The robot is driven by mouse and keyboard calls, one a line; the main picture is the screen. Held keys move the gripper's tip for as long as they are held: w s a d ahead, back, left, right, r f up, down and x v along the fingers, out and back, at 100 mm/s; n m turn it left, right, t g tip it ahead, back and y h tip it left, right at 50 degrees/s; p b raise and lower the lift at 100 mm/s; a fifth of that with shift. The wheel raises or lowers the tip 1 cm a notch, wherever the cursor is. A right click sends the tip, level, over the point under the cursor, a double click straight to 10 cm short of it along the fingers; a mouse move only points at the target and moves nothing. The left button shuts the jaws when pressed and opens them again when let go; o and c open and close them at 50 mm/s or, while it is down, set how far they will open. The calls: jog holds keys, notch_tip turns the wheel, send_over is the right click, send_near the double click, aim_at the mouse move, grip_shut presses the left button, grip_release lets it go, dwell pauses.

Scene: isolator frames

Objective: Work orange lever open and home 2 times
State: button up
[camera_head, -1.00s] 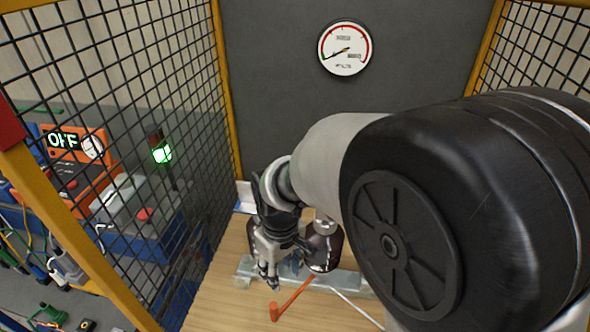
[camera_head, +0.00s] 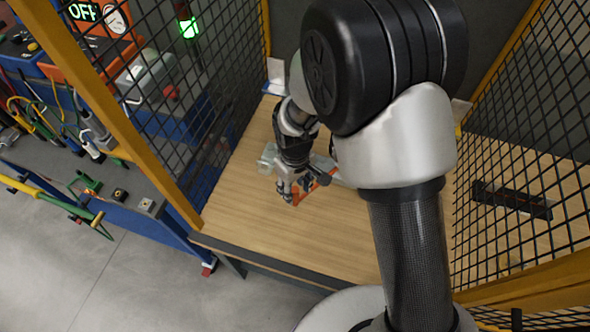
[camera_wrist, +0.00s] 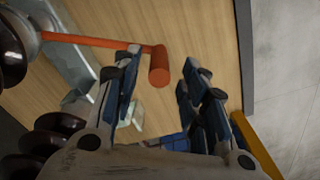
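The orange lever (camera_head: 324,181) is on the wooden bench top, partly hidden by my gripper in the head view. In the wrist view the lever (camera_wrist: 95,42) runs in from the left and ends in a thick round orange knob (camera_wrist: 159,66). My gripper (camera_wrist: 163,82) is open, with its blue-black fingers apart on either side of the knob's end in the picture. I cannot tell whether either finger touches it. In the head view my gripper (camera_head: 290,190) is at the lever's free end. The lever's pivot is hidden.
Dark ribbed insulators (camera_wrist: 14,50) stand at the left of the wrist view. Mesh guards with yellow posts (camera_head: 265,30) flank the bench (camera_head: 300,235). The bench front is clear.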

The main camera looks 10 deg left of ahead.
jog(key=shift+f+b, duration=0.3)
jog(key=shift+f, duration=1.15)
jog(key=shift+c, duration=0.2)
grip_shut()
